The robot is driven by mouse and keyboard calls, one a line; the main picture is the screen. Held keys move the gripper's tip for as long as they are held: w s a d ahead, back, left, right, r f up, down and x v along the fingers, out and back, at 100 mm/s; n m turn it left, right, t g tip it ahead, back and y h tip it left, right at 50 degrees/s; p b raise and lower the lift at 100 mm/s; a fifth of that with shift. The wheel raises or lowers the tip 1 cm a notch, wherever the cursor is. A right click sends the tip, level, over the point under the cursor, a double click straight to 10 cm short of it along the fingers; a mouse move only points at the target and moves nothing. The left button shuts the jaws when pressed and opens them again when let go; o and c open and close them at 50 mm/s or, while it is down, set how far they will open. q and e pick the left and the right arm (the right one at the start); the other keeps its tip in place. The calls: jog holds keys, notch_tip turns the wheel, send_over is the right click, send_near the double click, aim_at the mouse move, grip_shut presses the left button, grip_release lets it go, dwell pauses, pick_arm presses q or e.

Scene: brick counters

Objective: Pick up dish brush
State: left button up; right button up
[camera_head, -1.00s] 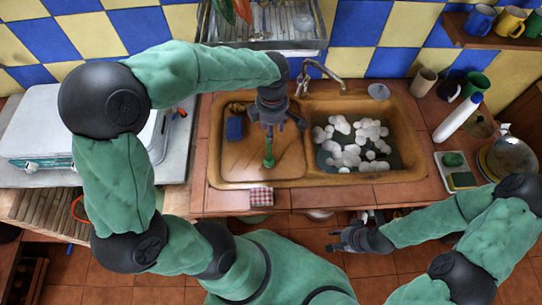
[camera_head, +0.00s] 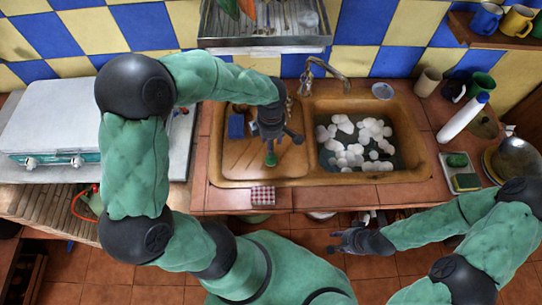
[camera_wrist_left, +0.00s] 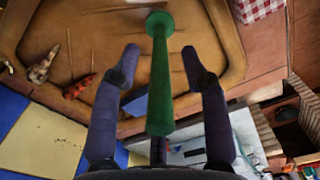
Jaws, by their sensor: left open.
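The dish brush is a slim green piece (camera_head: 271,159) over the wooden left part of the sink in the head view. In the left wrist view the green brush (camera_wrist_left: 160,85) runs lengthwise between the two fingers, its round end beyond the fingertips. My left gripper (camera_head: 277,136) is above the brush. In the left wrist view the left gripper (camera_wrist_left: 160,56) is open, with a gap showing on each side of the brush. My right gripper (camera_head: 334,241) is held low in front of the counter, fingers apart and empty.
The right basin (camera_head: 323,170) holds water and white foam. A blue sponge (camera_head: 236,126) lies left of my left gripper. A faucet (camera_head: 322,67) stands behind. A white bottle (camera_head: 462,118) and a sponge tray (camera_head: 450,173) stand right. A checked cloth (camera_head: 262,195) hangs at the front edge.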

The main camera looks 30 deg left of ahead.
pick_arm(q)
jog(key=shift+c, duration=0.3)
grip_shut()
jog(key=shift+r, duration=0.1)
